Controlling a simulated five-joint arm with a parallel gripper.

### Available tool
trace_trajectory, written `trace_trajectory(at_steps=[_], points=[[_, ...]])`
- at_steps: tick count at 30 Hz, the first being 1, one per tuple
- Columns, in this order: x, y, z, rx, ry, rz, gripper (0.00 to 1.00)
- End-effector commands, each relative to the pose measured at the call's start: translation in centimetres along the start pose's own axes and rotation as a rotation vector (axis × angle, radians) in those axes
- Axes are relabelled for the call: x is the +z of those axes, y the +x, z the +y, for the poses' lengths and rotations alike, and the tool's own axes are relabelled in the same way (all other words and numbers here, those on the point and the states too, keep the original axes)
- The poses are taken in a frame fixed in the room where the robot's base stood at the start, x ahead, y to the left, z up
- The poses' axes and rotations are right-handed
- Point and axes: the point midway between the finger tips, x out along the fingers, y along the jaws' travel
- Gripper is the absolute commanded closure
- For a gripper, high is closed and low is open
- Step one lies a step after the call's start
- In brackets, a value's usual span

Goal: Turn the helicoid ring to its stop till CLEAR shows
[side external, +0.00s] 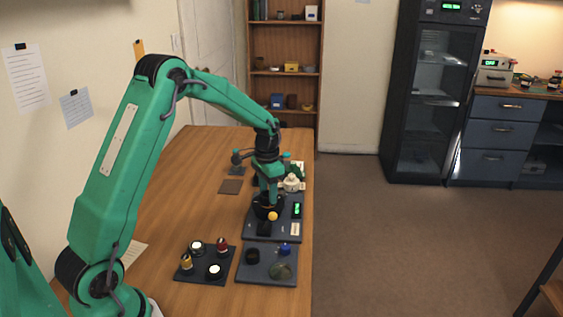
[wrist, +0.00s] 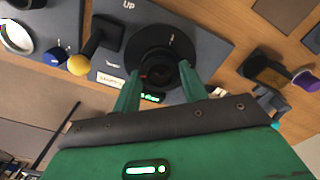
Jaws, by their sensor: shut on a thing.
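The lens with its black helicoid ring (wrist: 163,50) stands on a dark grey fixture plate (wrist: 205,40) marked UP. In the side view the ring (side external: 262,212) is partly hidden by my gripper (side external: 267,192). In the wrist view my gripper (wrist: 158,72) has its two green fingers on either side of the lens barrel, shut on the ring. A small display with green characters (side external: 297,209) is on the plate's right side. It also shows between the fingers in the wrist view (wrist: 150,98), but I cannot read its word.
A yellow ball-ended black handle (wrist: 79,64) stands beside the lens. A brown mat (side external: 230,187) lies left. The table's right edge is close to the plate.

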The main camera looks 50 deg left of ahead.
Motion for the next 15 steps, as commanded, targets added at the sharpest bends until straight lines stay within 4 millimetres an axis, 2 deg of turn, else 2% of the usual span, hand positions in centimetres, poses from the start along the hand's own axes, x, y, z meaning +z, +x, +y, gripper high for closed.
trace_trajectory(at_steps=[1, 2, 4, 5, 15], points=[[0.01, -0.05, -0.01, 0.000, -0.001, 0.000, 0.80], [0.01, -0.05, -0.01, 0.000, -0.001, 0.000, 0.51], [0.00, -0.05, -0.01, 0.000, -0.001, 0.000, 0.38], [0.00, -0.05, -0.01, 0.000, -0.001, 0.000, 0.35], [-0.02, -0.16, -0.01, 0.000, -0.002, 0.001, 0.35]])
